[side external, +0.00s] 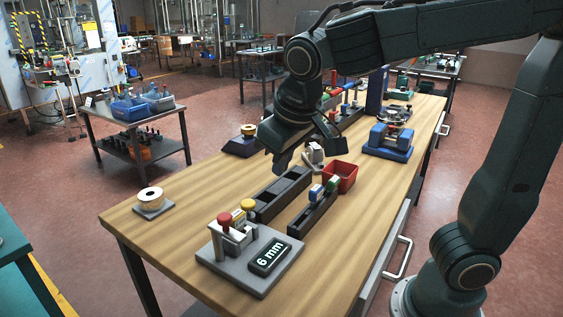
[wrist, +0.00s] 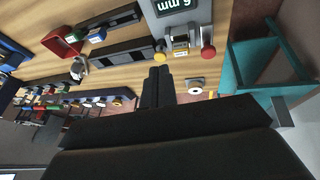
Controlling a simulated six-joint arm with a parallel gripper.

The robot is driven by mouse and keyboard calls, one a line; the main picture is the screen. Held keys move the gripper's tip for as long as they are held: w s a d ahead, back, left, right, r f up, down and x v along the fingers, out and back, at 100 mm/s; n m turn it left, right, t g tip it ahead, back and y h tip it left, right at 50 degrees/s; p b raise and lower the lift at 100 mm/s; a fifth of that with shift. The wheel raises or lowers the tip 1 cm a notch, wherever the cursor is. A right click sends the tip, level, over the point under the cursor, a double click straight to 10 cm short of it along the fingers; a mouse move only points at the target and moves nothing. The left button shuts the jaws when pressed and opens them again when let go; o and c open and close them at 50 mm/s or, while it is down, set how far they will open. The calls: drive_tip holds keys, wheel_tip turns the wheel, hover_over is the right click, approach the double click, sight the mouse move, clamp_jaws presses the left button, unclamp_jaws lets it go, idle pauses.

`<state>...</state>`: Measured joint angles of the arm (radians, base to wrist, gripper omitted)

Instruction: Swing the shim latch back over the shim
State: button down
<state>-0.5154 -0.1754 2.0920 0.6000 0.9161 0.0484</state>
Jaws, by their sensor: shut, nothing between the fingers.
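A grey fixture plate (side external: 228,252) lies at the near end of the wooden bench with a "6 mm" display (side external: 270,256) on it. At its back stand a red knob (side external: 225,219), a yellow knob (side external: 248,204) and a small yellow-labelled block. The knobs also show in the wrist view, red (wrist: 208,53) and yellow (wrist: 159,57). I cannot tell which part is the shim latch or how it sits over the shim. My gripper (side external: 277,168) is shut and empty, above the bench behind the fixture; its fingers (wrist: 158,74) point toward the yellow knob in the wrist view, apart from it.
A dark long channel (side external: 283,193) and a dark rack (side external: 312,216) with blue and green blocks lie behind the fixture. A red bin (side external: 341,175) stands beyond the rack. A cream spool (side external: 151,198) sits at the left corner. Bare bench lies between spool and fixture.

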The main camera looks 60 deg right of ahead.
drive_tip(key=h, duration=0.2)
approach(226, 225)
wheel_tip(226, 225, up, 2)
drive_tip(key=d, duration=0.2)
drive_tip(key=s+a+f+h, duration=0.1)
drive_tip(key=a+f, duration=0.2)
drive_tip(key=a, duration=0.7)
drive_tip(key=shift+s+f, duration=0.2)
drive_tip(key=shift+s, duration=0.05)
drive_tip(key=shift+d+f, duration=0.1)
drive_tip(key=w+d+f, duration=0.3)
drive_tip(key=d+f, duration=0.4)
drive_tip(key=d, duration=0.1)
drive_tip(key=shift+w+d+f, duration=0.25)
drive_tip(key=shift+w+f, duration=0.15)
